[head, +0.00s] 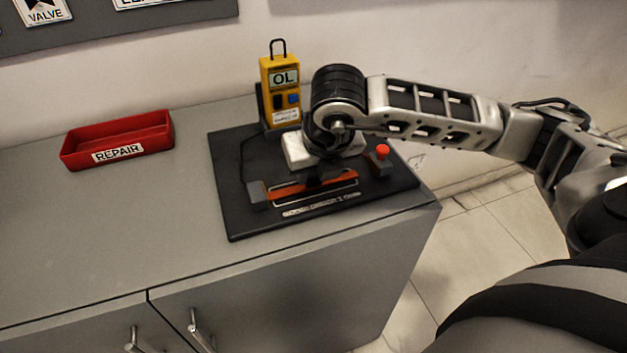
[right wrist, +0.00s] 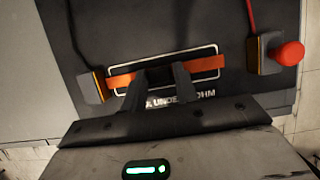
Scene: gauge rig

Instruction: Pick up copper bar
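The copper bar (head: 290,191) is an orange strip lying in a white-outlined slot on a black board (head: 236,215). In the right wrist view the bar (right wrist: 206,64) runs across the picture between two dark end blocks. The fingers and block hide the bar's middle. I cannot tell whether the fingers press on that block. In the head view the wrist covers most of the gripper (head: 318,178). My left gripper is in neither view.
A yellow meter (head: 282,88) reading OL stands at the board's back. A red REPAIR tray (head: 120,140) sits to the left. The grey cabinet top (head: 110,230) is clear at left front.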

